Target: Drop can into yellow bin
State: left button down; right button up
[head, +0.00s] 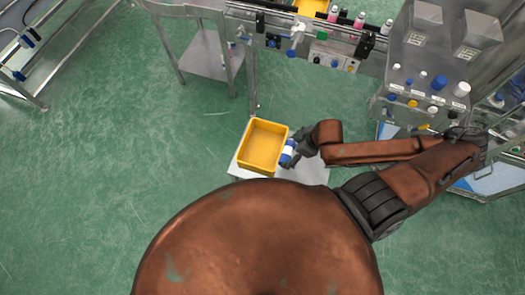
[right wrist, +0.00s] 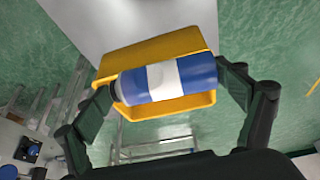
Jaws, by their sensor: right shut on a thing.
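The can (right wrist: 167,79) is blue with a white band and lies across the right wrist view between the two finger pads of my right gripper (right wrist: 168,92). The right gripper is shut on it. In the head view the can (head: 288,153) shows small at the right edge of the yellow bin (head: 243,168), with my right gripper (head: 293,151) beside it. In the right wrist view the yellow bin (right wrist: 150,48) lies behind the can, which partly hides it. I cannot tell the can's exact height over the bin. The bin's inside looks empty in the head view. My left gripper is not in view.
The bin stands on a pale grey surface (head: 308,172). A machine with coloured knobs (head: 425,85) stands at the right. A conveyor (head: 330,30) with several small bottles runs along the back. A metal side table (head: 207,52) stands at the back left. Green floor is open at the left.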

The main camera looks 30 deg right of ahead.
jog(key=shift+s+d+f+n+b, duration=0.2)
jog(key=shift+s+n+b, duration=0.15)
jog(key=shift+s, duration=0.2)
jog(key=w+a+f+b, duration=0.2)
jog(key=w+b, duration=0.2)
jog(key=b, duration=0.1)
send_near(261, 151)
jog(key=shift+w+a+f, duration=0.35)
jog(key=shift+w+f, duration=0.05)
jog(key=shift+w, duration=0.1)
jog(key=shift+x, duration=0.8)
jog(key=f, duration=0.3)
jog(key=shift+w+a+b, duration=0.1)
jog(key=shift+w+b, duration=0.15)
jog(key=shift+b, duration=0.1)
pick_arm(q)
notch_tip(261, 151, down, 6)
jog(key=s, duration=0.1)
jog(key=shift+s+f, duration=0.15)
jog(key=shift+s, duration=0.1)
